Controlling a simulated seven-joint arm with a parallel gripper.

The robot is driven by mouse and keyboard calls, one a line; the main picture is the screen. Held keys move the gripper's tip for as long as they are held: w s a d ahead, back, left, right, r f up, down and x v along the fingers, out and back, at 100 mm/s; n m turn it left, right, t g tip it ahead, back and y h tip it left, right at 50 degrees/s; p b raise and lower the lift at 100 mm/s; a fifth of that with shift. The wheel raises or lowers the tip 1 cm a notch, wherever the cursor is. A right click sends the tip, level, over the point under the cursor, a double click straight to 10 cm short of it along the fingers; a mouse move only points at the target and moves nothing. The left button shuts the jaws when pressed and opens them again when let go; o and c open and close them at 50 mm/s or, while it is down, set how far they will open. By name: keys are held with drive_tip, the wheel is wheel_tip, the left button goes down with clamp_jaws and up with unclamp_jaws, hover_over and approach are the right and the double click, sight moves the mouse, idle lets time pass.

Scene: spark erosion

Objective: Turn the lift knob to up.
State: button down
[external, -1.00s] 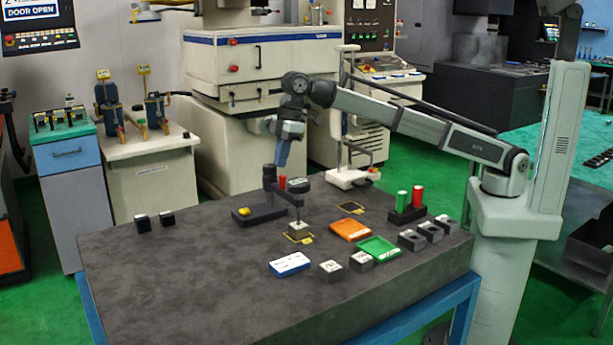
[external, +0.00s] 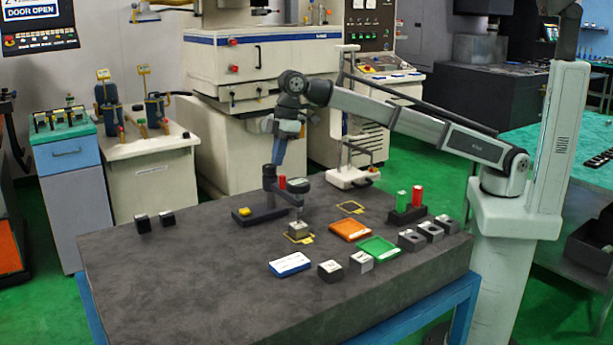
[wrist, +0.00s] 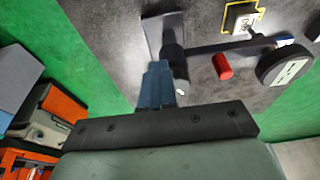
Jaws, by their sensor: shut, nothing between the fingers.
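A dark gauge stand (external: 262,214) stands on the grey table, with an upright post (external: 269,183), a side arm and a round dial (external: 298,185). A red cylinder (external: 282,184) shows beside the post; it also shows in the wrist view (wrist: 222,67). The wrist view shows the post as a dark cylinder (wrist: 173,52) and the dial (wrist: 284,67) at right. No part is legibly marked as the lift knob. My gripper (external: 275,162) is shut and empty, pointing down at the post's top. In the wrist view its blue fingertips (wrist: 158,66) overlap the post's edge; contact cannot be told.
A small block (external: 299,229) sits in a yellow outline under the dial. Orange (external: 350,230) and green (external: 378,248) trays, a white-topped blue block (external: 290,264) and several dark blocks lie to the right. The table's front left is clear.

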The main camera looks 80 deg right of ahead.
drive_tip(key=shift+a+r, duration=0.1)
drive_tip(key=shift+r, duration=0.05)
drive_tip(key=shift+d, duration=0.25)
drive_tip(key=v, duration=0.5)
drive_tip(key=shift+w+a+r, duration=0.35)
drive_tip(key=shift+r, duration=0.15)
wheel_tip(320, 180, down, 6)
drive_tip(key=s+a, duration=0.2)
drive_tip(key=shift+a, duration=0.3)
idle(0.6)
